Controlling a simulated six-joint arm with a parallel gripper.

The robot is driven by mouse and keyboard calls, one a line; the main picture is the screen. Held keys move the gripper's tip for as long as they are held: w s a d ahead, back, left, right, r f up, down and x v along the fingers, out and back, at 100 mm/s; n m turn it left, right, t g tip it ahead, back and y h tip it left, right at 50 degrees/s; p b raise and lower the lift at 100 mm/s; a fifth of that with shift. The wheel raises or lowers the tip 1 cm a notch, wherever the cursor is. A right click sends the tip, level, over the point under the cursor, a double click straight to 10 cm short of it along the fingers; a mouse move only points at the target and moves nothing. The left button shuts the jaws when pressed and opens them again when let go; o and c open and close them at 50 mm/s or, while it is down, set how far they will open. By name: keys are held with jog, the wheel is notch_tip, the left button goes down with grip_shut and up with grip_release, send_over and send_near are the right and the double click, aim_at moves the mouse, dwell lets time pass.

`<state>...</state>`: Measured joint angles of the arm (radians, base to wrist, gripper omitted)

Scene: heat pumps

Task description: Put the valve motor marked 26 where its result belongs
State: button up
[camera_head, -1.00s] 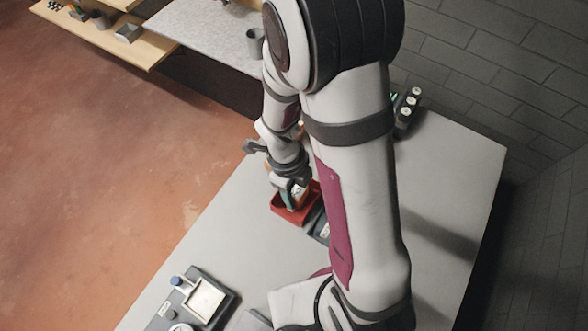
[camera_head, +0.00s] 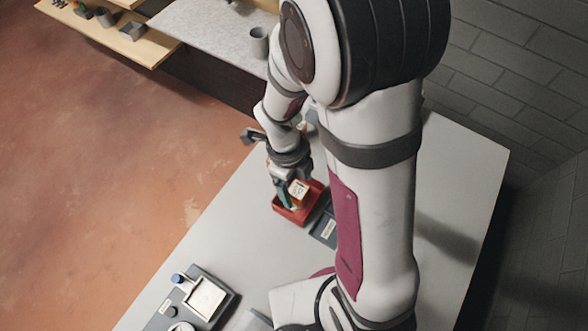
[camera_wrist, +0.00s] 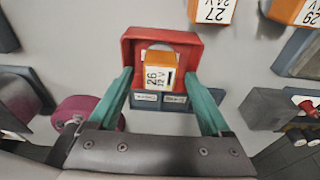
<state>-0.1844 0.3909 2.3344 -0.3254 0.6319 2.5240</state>
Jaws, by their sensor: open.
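The valve motor marked 26 (camera_wrist: 157,72) is an orange block with a white label reading 26 and 12 V. It sits in a red tray (camera_wrist: 162,37), over a pale round part that is mostly hidden. My gripper (camera_wrist: 159,76) is open, with a teal finger on each side of the motor and a gap to both. In the head view the motor (camera_head: 299,190) shows its label in the red tray (camera_head: 291,215), beside my gripper (camera_head: 287,188). The tray's inside is partly hidden there.
A dark grey tray with white labels (camera_head: 327,230) adjoins the red one. Orange motors marked 27 (camera_wrist: 211,11) and 29 (camera_wrist: 300,10) stand beyond it in the wrist view. A maroon round part (camera_wrist: 78,112) lies left. A dark fixture (camera_head: 200,298) stands at the table's near left.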

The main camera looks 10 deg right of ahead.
aim_at(292, 185)
notch_tip(292, 185, up, 9)
jog(key=w, duration=0.1)
jog(key=s+r+n+y, duration=0.1)
jog(key=s+r+n, duration=0.2)
jog(key=s+n, duration=0.3)
jog(key=s+r+n+t+y, duration=0.1)
jog(key=s+r+n, duration=0.3)
jog(key=n, duration=1.1)
jog(key=s+y, duration=0.1)
jog(key=s, duration=0.2)
jog(key=shift+s+a, duration=0.3)
jog(key=shift+a, duration=0.05)
